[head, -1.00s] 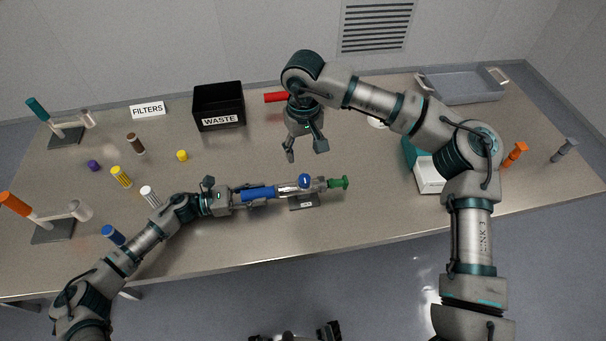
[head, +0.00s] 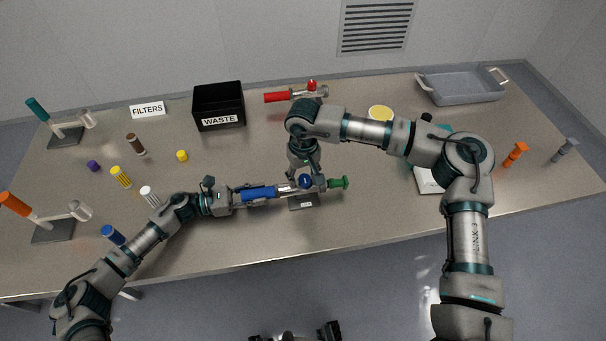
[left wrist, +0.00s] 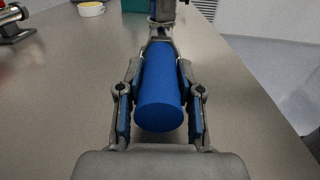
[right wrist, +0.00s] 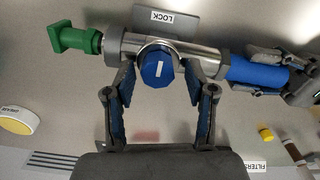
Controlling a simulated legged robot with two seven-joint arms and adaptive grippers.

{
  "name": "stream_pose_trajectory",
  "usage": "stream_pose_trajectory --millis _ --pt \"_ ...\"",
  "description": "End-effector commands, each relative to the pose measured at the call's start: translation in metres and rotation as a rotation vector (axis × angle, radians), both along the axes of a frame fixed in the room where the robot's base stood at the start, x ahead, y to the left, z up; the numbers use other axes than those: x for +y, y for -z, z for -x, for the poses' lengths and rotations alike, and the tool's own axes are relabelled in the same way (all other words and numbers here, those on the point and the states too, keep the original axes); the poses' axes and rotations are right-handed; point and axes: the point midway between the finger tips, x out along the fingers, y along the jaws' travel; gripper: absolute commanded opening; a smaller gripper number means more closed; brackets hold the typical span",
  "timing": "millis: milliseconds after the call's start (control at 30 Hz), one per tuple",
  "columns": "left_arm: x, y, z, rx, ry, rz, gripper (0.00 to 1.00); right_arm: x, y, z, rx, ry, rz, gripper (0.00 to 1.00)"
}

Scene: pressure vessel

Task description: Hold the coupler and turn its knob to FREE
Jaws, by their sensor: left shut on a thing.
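The coupler has a blue handle (head: 258,193), a metal body (right wrist: 205,58), a blue knob (right wrist: 157,71) with a white mark and a green end piece (head: 338,183). It lies across a small dark stand (head: 304,202); a plate marked LOCK (right wrist: 168,18) shows beside it in the right wrist view. My left gripper (head: 238,196) is shut on the blue handle, which also fills the jaws in the left wrist view (left wrist: 160,95). My right gripper (right wrist: 160,70) is open above the coupler, one finger each side of the knob, with gaps visible.
A red-handled coupler (head: 277,97) lies behind, near the black WASTE bin (head: 219,105). A grey tray (head: 462,91) is at the back right. Several coloured cylinders (head: 121,177) and two stands (head: 52,232) are on the left. The table front is clear.

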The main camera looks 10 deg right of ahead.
Motion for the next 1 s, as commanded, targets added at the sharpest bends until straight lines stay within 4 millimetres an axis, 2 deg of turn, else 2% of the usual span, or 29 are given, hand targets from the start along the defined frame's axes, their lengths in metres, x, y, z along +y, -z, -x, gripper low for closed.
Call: stream_pose_trajectory --millis 33,167,200,567,767,1000 --pt "-0.0001 -0.0008 0.0000 -0.001 0.000 0.001 0.00 0.0000 -0.0002 0.0000 0.000 0.000 0.000 0.37" --pt "-0.0002 -0.0008 0.0000 -0.001 0.001 0.001 0.00 0.0004 -0.0002 0.0001 0.000 0.000 -0.001 0.05" --pt "-0.0003 -0.0008 0.0000 -0.001 0.001 0.001 0.00 0.0005 -0.0001 0.0001 0.000 -0.001 -0.001 0.00" --pt "-0.0010 -0.0008 0.0001 0.000 0.001 0.002 0.00 0.0021 0.0004 0.0008 0.002 0.046 -0.005 0.00" --pt "-0.0014 -0.0008 0.0002 0.000 0.002 0.002 0.00 0.0027 0.0006 0.0011 0.004 0.162 -0.005 0.00" --pt "-0.0020 -0.0010 0.0003 -0.001 0.002 0.003 0.00 0.0035 0.0009 0.0016 0.006 0.376 -0.007 0.00"
